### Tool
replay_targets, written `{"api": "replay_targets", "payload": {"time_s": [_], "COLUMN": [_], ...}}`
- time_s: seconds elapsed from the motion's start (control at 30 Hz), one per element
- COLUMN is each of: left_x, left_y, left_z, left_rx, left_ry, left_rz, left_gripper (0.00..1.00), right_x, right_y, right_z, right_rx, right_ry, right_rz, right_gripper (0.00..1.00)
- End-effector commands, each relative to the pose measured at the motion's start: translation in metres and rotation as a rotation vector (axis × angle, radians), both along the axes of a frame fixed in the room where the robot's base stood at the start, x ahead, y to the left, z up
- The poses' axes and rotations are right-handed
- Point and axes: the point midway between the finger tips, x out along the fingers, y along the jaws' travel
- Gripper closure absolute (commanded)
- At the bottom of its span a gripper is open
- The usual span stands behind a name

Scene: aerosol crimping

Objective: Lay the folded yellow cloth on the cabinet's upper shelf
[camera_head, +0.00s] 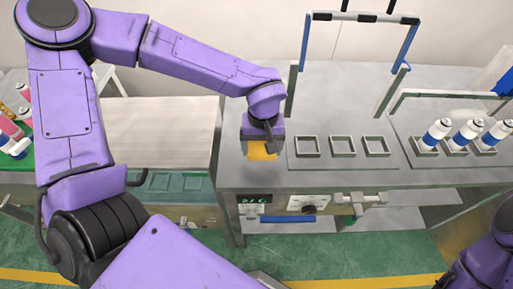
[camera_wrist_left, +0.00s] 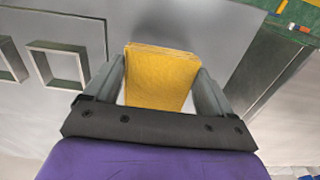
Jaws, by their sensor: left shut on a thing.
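The folded yellow cloth (camera_head: 261,151) is in my left gripper (camera_head: 264,142), over the left end of the grey metal bench. In the left wrist view the cloth (camera_wrist_left: 162,75) sits between the two fingers of the left gripper (camera_wrist_left: 160,88), which are shut on its sides. The wrist hides part of it in the head view. A low unit with a pale top (camera_head: 160,125) and a see-through front stands left of the bench; I cannot tell whether this is the cabinet, and no upper shelf shows clearly. Part of my right arm shows at the lower right, its gripper out of view.
The grey bench (camera_head: 255,180) carries several empty square holders (camera_head: 342,146) just right of the cloth. A blue and grey frame (camera_head: 304,45) rises behind them. Several white and blue cans (camera_head: 467,135) stand at the right, and more cans (camera_head: 12,125) at far left.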

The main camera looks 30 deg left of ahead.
Motion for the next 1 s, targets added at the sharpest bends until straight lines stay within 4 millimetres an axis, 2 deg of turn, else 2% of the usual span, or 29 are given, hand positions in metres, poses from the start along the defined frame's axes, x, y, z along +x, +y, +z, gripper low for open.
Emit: {"api": "replay_targets", "payload": {"time_s": [0.07,0.23,0.57,0.6,0.63,0.87,1.0], "left_x": [0.005,0.004,0.004,0.004,0.004,0.004,0.005], "left_y": [0.001,0.002,0.002,0.002,0.002,0.002,0.002], "left_z": [-0.008,-0.036,-0.039,-0.039,-0.039,-0.038,-0.021], "left_rx": [0.002,0.001,0.000,0.000,0.000,0.001,-0.001], "left_ry": [0.002,0.003,0.000,0.000,0.000,-0.001,-0.004], "left_rz": [-0.001,0.000,0.002,0.002,0.002,0.002,0.003], "left_gripper": [0.45,0.45,0.45,0.09,0.00,0.00,0.00], "right_x": [0.000,0.000,0.000,0.000,0.000,0.000,0.000], "right_y": [0.000,0.000,0.000,0.000,0.000,0.000,0.000], "right_z": [0.000,-0.002,0.000,0.000,-0.001,-0.001,0.000], "right_rx": [0.000,0.000,0.000,0.000,0.000,0.000,0.000], "right_ry": [0.000,0.000,0.000,0.000,0.000,0.000,0.000], "right_rz": [0.000,0.000,0.000,0.000,0.000,0.000,0.000], "right_gripper": [0.55,0.55,0.55,0.55,0.55,0.55,0.55]}}
